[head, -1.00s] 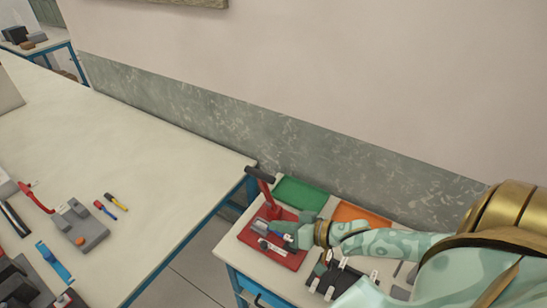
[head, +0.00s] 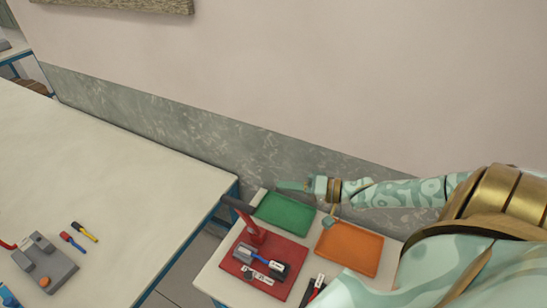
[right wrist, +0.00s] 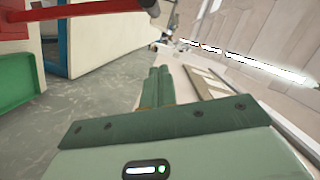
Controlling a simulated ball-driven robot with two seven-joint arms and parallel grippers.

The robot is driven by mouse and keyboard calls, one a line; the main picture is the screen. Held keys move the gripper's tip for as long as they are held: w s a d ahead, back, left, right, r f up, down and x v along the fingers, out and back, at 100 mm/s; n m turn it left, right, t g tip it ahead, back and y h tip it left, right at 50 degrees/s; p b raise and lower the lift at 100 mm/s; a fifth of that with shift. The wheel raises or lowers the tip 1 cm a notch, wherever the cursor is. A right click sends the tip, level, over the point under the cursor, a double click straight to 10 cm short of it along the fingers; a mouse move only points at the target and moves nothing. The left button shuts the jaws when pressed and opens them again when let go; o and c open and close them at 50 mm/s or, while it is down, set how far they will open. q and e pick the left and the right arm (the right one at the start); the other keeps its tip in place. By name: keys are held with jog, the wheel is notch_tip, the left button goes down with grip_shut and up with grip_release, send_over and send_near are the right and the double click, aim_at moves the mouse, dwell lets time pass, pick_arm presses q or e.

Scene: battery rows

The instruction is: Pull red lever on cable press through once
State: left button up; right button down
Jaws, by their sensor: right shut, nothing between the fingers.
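The cable press has a red base plate (head: 284,291) on the small bench. Its red lever (head: 254,230) stands up from the plate, with a dark handle (head: 238,206) across its top. A grey block (head: 245,254) and a blue-and-black piece (head: 276,267) lie on the plate. My right gripper (head: 283,185) is shut and empty, above and behind the press near the wall, apart from the lever. Its closed fingers show in the right wrist view (right wrist: 158,86), where a red bar (right wrist: 60,22), likely the lever, is at upper left. My left gripper is not in view.
A green tray (head: 285,213) lies behind the press and an orange tray (head: 348,248) to its right. A larger bench (head: 110,160) at left holds a grey fixture (head: 45,265) and small coloured tools. A gap separates the benches; the wall stands close behind.

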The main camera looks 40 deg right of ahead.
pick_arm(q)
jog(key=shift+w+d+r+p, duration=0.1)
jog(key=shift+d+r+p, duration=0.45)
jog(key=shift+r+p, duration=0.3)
pick_arm(e)
jog(key=w+a+f, duration=0.2)
jog(key=w+a, duration=0.3)
jog(key=a, duration=0.3)
jog(key=shift+w+a+f, duration=0.15)
jog(key=shift+w+f, duration=0.05)
jog(key=shift+f, duration=0.2)
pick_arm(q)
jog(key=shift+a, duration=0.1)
